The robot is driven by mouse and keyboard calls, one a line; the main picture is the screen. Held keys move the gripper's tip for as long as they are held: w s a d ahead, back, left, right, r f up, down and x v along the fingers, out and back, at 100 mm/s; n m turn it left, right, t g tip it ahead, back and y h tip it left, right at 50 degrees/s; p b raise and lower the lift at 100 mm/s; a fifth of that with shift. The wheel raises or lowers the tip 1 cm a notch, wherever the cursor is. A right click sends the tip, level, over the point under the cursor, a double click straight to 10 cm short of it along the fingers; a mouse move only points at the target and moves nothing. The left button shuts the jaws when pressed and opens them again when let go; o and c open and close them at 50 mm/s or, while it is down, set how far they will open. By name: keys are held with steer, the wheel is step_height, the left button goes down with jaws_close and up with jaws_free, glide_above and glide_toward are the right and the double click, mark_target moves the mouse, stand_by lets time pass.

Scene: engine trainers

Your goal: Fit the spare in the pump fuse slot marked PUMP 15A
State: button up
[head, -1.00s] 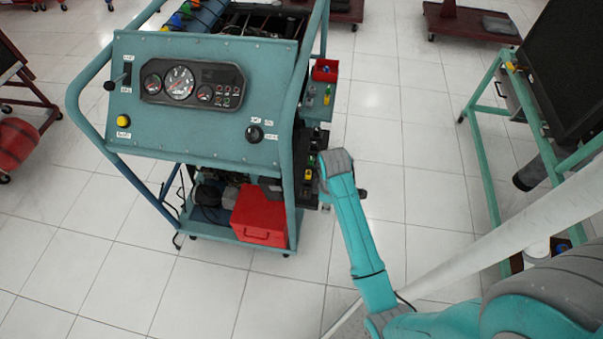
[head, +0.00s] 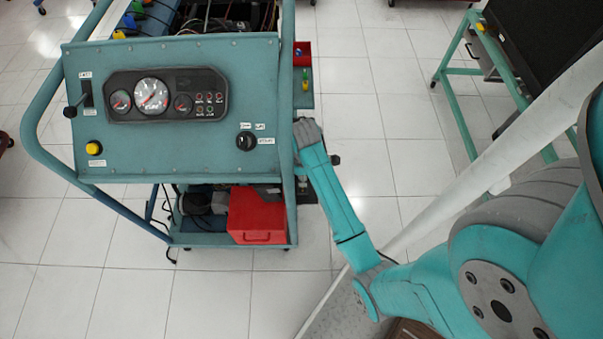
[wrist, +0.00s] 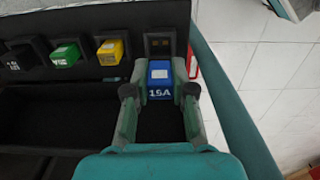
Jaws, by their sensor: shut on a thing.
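In the wrist view, a blue fuse (wrist: 160,79) marked 15A sits between the fingertips of my gripper (wrist: 159,93), which is shut on it. Just beyond the fuse is a dark fuse slot (wrist: 159,45) with no fuse seen in it. The fuse appears in line with this slot; I cannot tell whether they touch. No readable PUMP label shows. To its left are a yellow fuse (wrist: 110,52), a green fuse (wrist: 65,55) and a black fuse (wrist: 18,60).
A dark tray (wrist: 50,110) lies below the fuse row. The trainer's teal frame tube (wrist: 235,100) runs close on the gripper's right. In the head view, a red toolbox (head: 257,214) sits on the lower shelf.

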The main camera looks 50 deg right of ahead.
mark_target(304, 189)
steer(key=shift+f, duration=2.05)
steer(key=shift+s, duration=0.15)
steer(key=shift+f, duration=0.5)
stand_by(0.8)
steer(key=o, duration=0.9)
steer(key=shift+r, duration=0.15)
steer(key=shift+r, duration=3.4)
